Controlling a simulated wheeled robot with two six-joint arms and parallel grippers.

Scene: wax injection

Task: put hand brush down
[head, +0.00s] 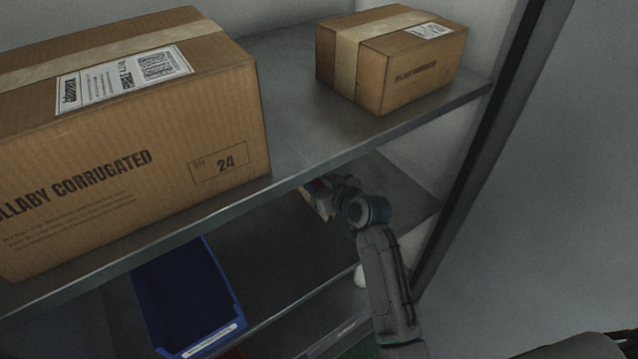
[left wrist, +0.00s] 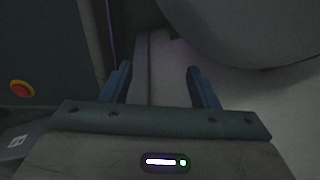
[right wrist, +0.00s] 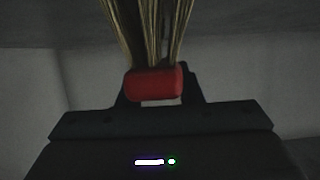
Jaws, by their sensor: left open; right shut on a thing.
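The hand brush (right wrist: 154,83) shows in the right wrist view as a red block with straw-coloured bristles spreading toward the top of the picture. My right gripper (right wrist: 157,90) is shut on its red part. In the head view my right gripper (head: 322,194) reaches under the upper shelf board, above the lower shelf; the brush is small and dark there. I cannot tell whether the brush touches the shelf. My left gripper (left wrist: 160,82) is open and empty in the left wrist view, away from the shelf, and does not show in the head view.
The upper shelf (head: 300,140) bears a large carton (head: 130,190) at left and a smaller carton (head: 395,65) at back right. A blue bin (head: 185,290) stands below at left. The lower shelf (head: 275,245) looks bare between bin and arm. A dark upright (head: 480,130) is at right.

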